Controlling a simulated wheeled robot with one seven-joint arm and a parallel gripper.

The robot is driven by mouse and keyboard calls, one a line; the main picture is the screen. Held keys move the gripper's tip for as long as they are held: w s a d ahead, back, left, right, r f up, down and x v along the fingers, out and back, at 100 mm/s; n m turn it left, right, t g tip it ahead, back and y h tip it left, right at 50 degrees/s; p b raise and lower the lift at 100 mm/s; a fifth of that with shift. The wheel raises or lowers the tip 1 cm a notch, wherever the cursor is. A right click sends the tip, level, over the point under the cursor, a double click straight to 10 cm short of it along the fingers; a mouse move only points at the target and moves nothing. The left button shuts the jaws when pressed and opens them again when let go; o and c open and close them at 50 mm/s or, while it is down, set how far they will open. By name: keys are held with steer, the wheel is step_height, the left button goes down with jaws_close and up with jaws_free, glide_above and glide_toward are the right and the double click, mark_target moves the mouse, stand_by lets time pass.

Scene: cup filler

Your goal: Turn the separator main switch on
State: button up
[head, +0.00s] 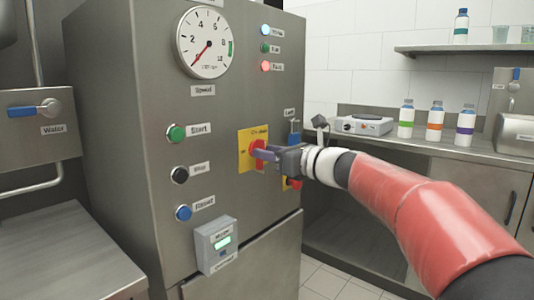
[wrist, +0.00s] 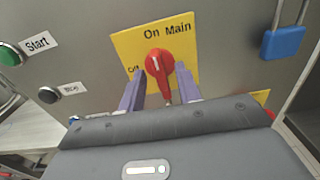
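The main switch is a red rotary knob (wrist: 160,64) on a yellow plate (wrist: 125,46) marked Off at left and On and Main at the top. In the wrist view its handle stands roughly upright, with a white mark near its upper end, below the word On. In the head view the knob (head: 256,147) is partly hidden by my gripper (head: 265,153). In the wrist view the two purple fingers of my gripper (wrist: 160,92) are apart, one on each side of the knob, with visible gaps.
Start (head: 176,133), Stop (head: 179,175) and Reset (head: 183,213) buttons are left of the switch. A blue padlock (wrist: 284,42) hangs close at right. Below is another red knob on yellow (head: 292,184), partly hidden. The red lamp (head: 265,66) glows. A counter with bottles is at right.

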steer(key=v, duration=0.6)
steer(key=shift+s+d+b, duration=0.25)
steer(key=shift+d+b, duration=0.1)
steer(key=shift+b, duration=0.1)
